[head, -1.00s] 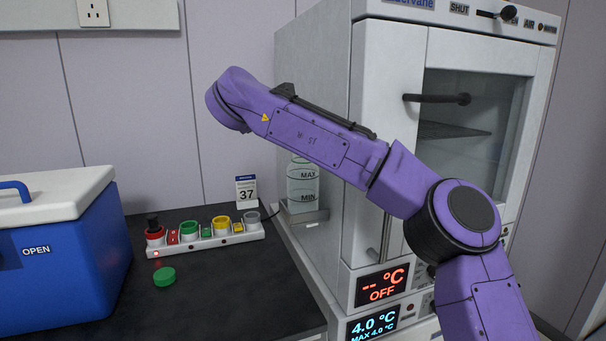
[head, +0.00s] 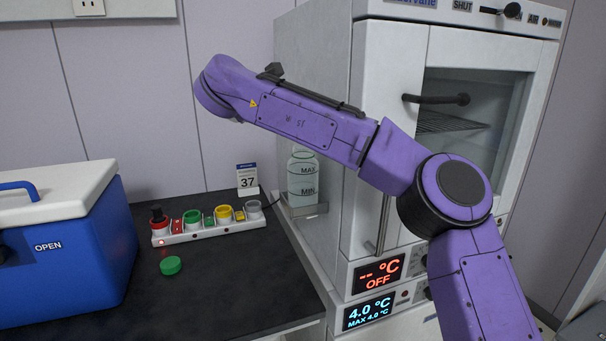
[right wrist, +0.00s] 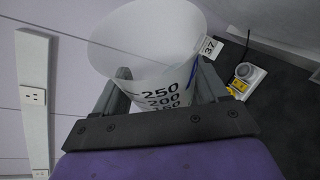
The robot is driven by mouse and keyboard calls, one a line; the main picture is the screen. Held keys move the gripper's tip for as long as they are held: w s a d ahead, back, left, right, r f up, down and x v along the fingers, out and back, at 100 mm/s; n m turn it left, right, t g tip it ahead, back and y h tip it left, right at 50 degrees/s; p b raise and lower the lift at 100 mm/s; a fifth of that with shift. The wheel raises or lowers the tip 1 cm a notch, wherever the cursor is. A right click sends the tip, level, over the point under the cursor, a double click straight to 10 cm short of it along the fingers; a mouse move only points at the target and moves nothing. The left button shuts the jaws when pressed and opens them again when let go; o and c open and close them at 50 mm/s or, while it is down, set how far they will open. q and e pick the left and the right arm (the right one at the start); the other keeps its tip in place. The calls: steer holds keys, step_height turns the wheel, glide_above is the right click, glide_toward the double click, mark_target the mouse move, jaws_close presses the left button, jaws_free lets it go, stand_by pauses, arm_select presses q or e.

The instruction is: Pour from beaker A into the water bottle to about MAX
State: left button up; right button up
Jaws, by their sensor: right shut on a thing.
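The water bottle (head: 303,180), pale and translucent with MAX and MIN marks, stands in a holder against the side of the white cabinet in the head view. My right arm passes in front of it and close to its top; its liquid level is not clear. In the right wrist view my right gripper (right wrist: 163,82) is shut on a translucent beaker (right wrist: 152,70) with 250, 200 and 150 marks. The beaker's wide mouth shows at the top; no letter is readable and its contents cannot be made out. The beaker is hidden in the head view. My left gripper is out of view.
A white rack (head: 207,231) with coloured ring holders stands on the dark worktop (head: 220,285). A green cap (head: 171,265) lies before it.

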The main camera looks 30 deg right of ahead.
steer(key=shift+r+n+g+h+p, duration=0.25)
steer(key=shift+n+g+p, duration=0.5)
steer(key=shift+p, duration=1.25)
steer(key=shift+r+n+g+h+p, duration=0.15)
steer(key=shift+n+g+h+p, duration=0.2)
steer(key=shift+n+p, duration=1.25)
steer(key=n+g+h+p, duration=0.1)
steer(key=n+p, duration=0.1)
steer(key=p, duration=0.4)
steer(key=shift+r+p, duration=0.15)
steer(key=shift+p, duration=0.2)
steer(key=shift+g+p, duration=0.3)
steer(key=shift+p, duration=0.05)
